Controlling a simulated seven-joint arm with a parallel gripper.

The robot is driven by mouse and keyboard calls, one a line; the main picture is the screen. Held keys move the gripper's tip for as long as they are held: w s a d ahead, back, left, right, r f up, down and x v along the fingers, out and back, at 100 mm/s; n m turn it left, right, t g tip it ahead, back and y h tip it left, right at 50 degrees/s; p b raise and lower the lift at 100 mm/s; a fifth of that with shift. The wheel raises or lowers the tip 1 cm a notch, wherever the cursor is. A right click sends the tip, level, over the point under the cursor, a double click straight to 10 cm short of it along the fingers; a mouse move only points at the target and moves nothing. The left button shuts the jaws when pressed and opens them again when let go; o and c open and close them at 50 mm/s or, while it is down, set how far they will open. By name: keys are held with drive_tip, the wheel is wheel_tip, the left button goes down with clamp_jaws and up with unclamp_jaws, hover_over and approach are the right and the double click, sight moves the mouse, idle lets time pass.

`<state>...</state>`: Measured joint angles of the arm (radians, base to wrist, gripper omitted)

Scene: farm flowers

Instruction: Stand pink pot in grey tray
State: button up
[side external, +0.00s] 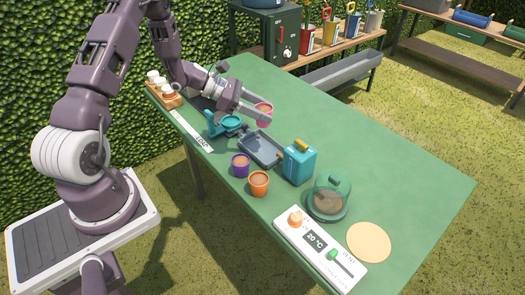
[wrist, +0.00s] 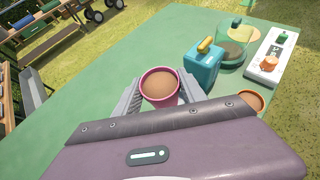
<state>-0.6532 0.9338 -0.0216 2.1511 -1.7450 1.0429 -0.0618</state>
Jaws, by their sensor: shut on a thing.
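The pink pot (side external: 264,108), filled with brown soil, is held upright in my gripper (side external: 254,112). In the wrist view the pink pot (wrist: 160,88) sits between the two fingers of my gripper (wrist: 160,95), which are shut on its sides. In the side view the grey tray (side external: 259,149) lies on the green table, nearer the camera than the pot and below it. The tray looks empty. The pot appears raised above the table, apart from the tray. The tray does not show in the wrist view, where my gripper body covers the lower part.
A purple pot (side external: 240,166) and an orange pot (side external: 258,183) stand close to the tray's near side. A teal box (side external: 299,164) stands at its right, with a glass dome (side external: 328,199) beyond. The table's far right is clear.

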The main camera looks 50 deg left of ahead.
wheel_tip(320, 180, down, 11)
drive_tip(key=shift+r, duration=0.1)
idle(0.3)
drive_tip(key=o, duration=1.4)
